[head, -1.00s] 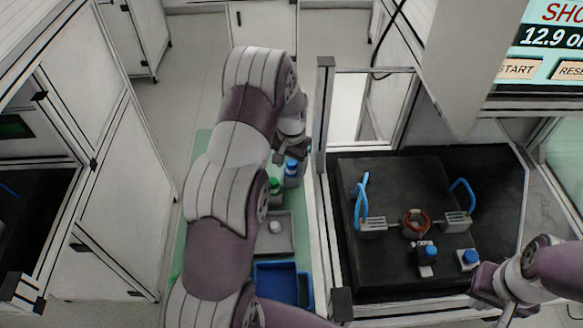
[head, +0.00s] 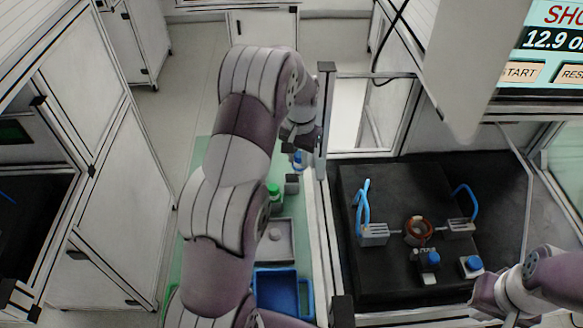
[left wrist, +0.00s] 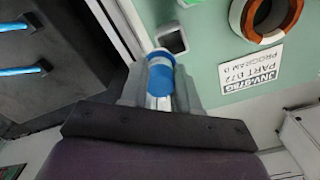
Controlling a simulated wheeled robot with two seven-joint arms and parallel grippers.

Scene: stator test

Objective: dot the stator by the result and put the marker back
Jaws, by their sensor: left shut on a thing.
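My left gripper (left wrist: 158,92) is shut on a blue-capped marker (left wrist: 160,72), cap towards the wrist camera. In the head view the marker's blue (head: 299,161) shows just under the gripper, clear of a grey square holder (head: 291,184). The holder's opening (left wrist: 172,41) looks empty in the left wrist view. A green-capped marker (head: 274,193) stands beside it. A copper-coloured stator ring (head: 418,230) sits on the black test bed. Another ring (left wrist: 245,22) lies on the green mat. My right gripper (head: 486,296) is at the lower right; its fingers are unclear.
Grey clamps (head: 374,234) with blue cables flank the bed's ring. Two blue buttons (head: 472,264) stand in front. A grey tray (head: 282,250) and blue bin (head: 276,286) are on the mat. A printed card (left wrist: 252,68) lies there. The screen (head: 550,42) reads "SHO…", "12.9 o…", cut off.

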